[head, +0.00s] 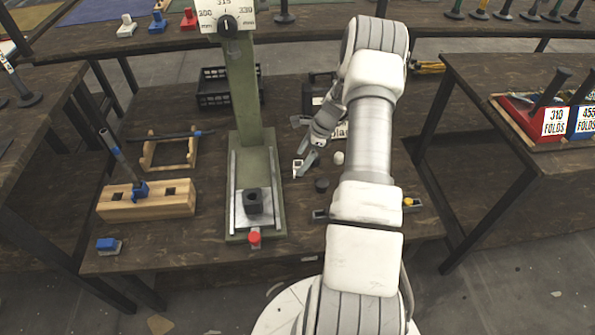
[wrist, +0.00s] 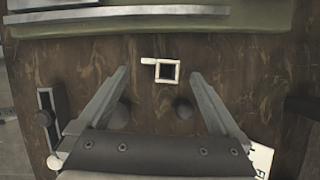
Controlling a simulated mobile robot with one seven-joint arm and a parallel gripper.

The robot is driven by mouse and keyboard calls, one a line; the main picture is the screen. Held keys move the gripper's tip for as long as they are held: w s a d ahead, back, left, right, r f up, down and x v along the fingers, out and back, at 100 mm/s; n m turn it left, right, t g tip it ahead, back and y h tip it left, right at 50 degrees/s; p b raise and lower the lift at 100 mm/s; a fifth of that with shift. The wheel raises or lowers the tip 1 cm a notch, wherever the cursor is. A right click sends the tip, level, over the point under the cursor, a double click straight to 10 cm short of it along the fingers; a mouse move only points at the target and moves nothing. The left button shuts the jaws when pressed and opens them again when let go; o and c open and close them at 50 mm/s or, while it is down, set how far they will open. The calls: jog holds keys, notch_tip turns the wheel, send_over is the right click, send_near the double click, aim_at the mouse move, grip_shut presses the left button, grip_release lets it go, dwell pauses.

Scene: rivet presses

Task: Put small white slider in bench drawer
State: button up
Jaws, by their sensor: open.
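The small white slider, a square ring with a short tab, lies on the wooden bench (head: 215,88) just right of the green press. It shows in the head view (head: 297,169) and in the wrist view (wrist: 163,70). My gripper (head: 307,163) is open above it. In the wrist view my gripper (wrist: 158,76) has its two fingers spread, with the slider between and slightly beyond the fingertips; nothing is held. I cannot make out a drawer clearly; my arm hides part of the bench's right side.
The green press (head: 242,90) with a red knob (head: 254,238) stands left of my gripper. A dark round piece (head: 321,185) and a pale knob (head: 339,158) are close right. A wooden block (head: 147,201) and black crate (head: 214,90) are farther left.

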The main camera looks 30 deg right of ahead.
jog(key=x, duration=0.3)
jog(key=shift+r, duration=0.1)
jog(key=shift+c, duration=0.3)
jog(key=c, duration=1.4)
jog(key=shift+c, duration=0.2)
jog(key=shift+r, duration=0.15)
